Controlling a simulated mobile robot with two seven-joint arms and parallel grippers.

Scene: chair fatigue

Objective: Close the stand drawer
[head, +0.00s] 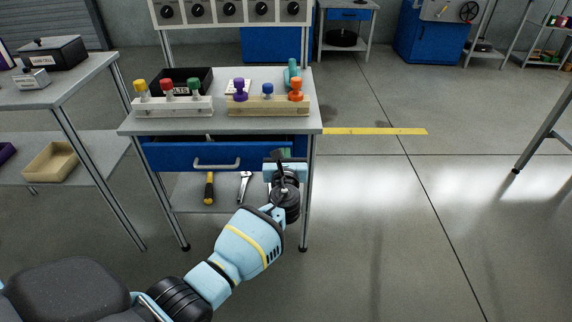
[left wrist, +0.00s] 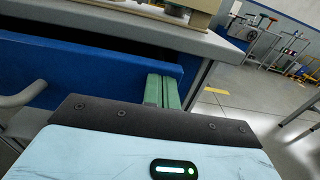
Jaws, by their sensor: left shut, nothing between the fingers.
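The stand (head: 217,127) has a blue drawer (head: 170,156) under its top, with a pale bar handle (head: 216,164). The drawer is partly open: a dark gap shows above its front in the left wrist view (left wrist: 60,62). My left gripper (head: 286,158) is at the right end of the drawer front. Its green fingers (left wrist: 162,91) are shut and empty, close to the blue front, to the right of the handle; I cannot tell whether they touch it. My right gripper is not in view.
Racks with colored-knob pieces (head: 172,106) and a black box (head: 186,80) stand on the stand top. A screwdriver (head: 209,188) and a wrench (head: 244,186) are on the lower shelf. A side table (head: 60,92) is at left. The floor at right is clear.

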